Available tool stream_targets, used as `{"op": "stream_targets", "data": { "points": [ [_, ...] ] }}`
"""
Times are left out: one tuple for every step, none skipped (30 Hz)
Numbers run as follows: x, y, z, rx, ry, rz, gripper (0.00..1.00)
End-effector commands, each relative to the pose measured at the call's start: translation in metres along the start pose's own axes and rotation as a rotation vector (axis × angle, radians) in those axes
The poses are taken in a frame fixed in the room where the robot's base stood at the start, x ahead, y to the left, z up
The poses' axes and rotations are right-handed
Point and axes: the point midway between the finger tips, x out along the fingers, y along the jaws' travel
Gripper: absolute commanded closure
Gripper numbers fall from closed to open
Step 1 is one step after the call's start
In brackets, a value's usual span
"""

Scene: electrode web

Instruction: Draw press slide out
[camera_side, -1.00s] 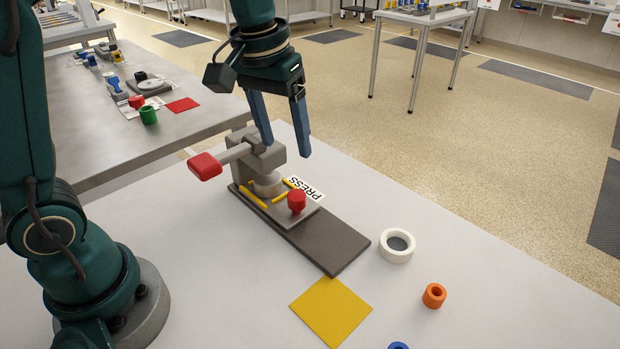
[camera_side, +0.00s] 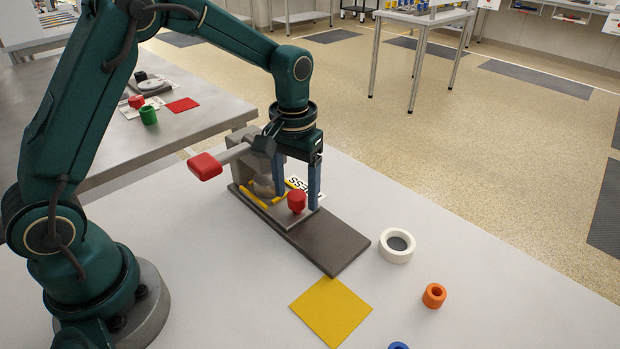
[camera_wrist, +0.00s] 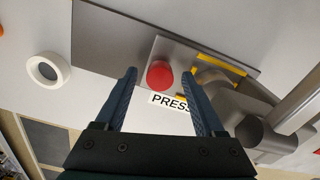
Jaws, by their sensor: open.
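The press (camera_side: 262,165) stands on a dark base plate (camera_side: 335,248), with a red-ended lever (camera_side: 205,166) at its left. Its slide is a grey plate (camera_side: 305,215) with yellow rails (camera_side: 254,198) beside it and a red knob (camera_side: 296,201) on top. My gripper (camera_side: 296,203) is low over the slide, its blue fingers apart. In the wrist view the red knob (camera_wrist: 160,74) shows between and just beyond the open fingertips (camera_wrist: 162,72). I cannot tell whether either finger touches it. The PRESS label (camera_wrist: 170,102) is partly hidden by a finger.
A white ring (camera_side: 397,246), an orange ring (camera_side: 434,295), a blue piece (camera_side: 398,346) and a yellow square (camera_side: 331,311) lie at the front and right. The dark base plate is bare to the right of the slide. Another table (camera_side: 200,125) stands behind.

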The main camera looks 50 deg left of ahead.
Motion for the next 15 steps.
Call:
{"op": "stream_targets", "data": {
  "points": [
    [0.0002,0.0,0.0001,0.0,0.0,0.0,0.29],
    [0.0001,0.0,0.0,0.0,0.0,0.0,0.29],
    [0.0,0.0,0.0,0.0,0.0,0.0,0.29],
    [-0.0001,0.0,0.0,0.0,0.0,0.0,0.29],
    [-0.0001,0.0,0.0,0.0,0.0,0.0,0.29],
    [-0.0002,0.0,0.0,0.0,0.0,0.0,0.44],
    [-0.0002,0.0,-0.0001,0.0,0.0,0.0,0.56],
    [-0.0003,0.0,-0.0001,0.0,0.0,0.0,0.67],
    [-0.0003,0.0,-0.0001,0.0,0.001,0.0,0.83],
    [-0.0003,0.0,-0.0001,0.0,0.001,0.0,0.94],
    [-0.0004,0.0,-0.0001,0.0,0.001,0.0,1.0],
    [-0.0004,0.0,-0.0001,0.0,0.001,0.0,1.0],
    [-0.0004,0.0,-0.0001,0.0,0.001,0.0,1.0],
    [-0.0005,0.0,-0.0001,0.0,0.001,0.0,1.0],
    [-0.0005,0.0,-0.0001,0.0,0.001,0.0,1.0]
  ]
}}
